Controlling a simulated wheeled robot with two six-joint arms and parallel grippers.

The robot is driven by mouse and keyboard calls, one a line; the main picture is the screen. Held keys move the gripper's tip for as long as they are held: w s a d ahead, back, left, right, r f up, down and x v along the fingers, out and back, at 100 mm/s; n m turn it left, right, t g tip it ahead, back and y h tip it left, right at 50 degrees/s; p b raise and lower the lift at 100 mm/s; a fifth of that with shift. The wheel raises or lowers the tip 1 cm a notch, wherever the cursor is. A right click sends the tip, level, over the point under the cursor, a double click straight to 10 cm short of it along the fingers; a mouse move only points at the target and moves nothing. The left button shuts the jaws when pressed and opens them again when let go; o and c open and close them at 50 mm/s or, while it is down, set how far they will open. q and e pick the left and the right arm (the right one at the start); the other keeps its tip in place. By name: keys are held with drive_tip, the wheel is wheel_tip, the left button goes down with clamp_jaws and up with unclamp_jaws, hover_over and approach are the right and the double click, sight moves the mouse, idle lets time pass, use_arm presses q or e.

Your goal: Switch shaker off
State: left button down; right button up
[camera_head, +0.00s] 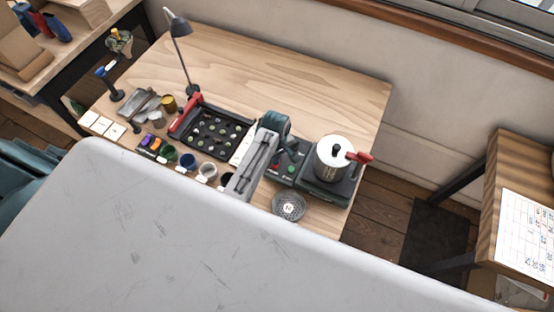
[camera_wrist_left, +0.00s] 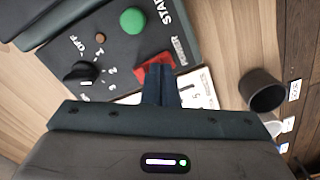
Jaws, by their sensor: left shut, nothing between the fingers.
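A dark control panel (camera_wrist_left: 125,45) fills the upper left of the left wrist view. It has a red power switch (camera_wrist_left: 154,70), a green START button (camera_wrist_left: 133,20) and a black knob (camera_wrist_left: 82,74) marked OFF, 1, 2, 3. I cannot tell the knob's setting. In the head view the panel (camera_head: 289,168) sits beside a dark base with a metal pot (camera_head: 333,160). My left gripper (camera_wrist_left: 161,78) is shut and empty; its fingertips overlap the red switch's lower part, and contact is unclear. In the head view the gripper (camera_head: 291,149) is over the panel. My right gripper is out of view.
A black cup (camera_wrist_left: 261,90) stands right of my gripper in the wrist view. In the head view, a tray of dark pieces (camera_head: 233,119), a lamp (camera_head: 181,27), several cups and a round mesh dish (camera_head: 289,207) crowd the table. The table's back (camera_head: 290,75) is clear.

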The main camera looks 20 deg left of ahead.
use_arm(q)
wheel_tip(320, 180, up, 2)
drive_tip(key=shift+p, duration=0.6)
wheel_tip(320, 180, up, 5)
drive_tip(key=shift+f, duration=0.2)
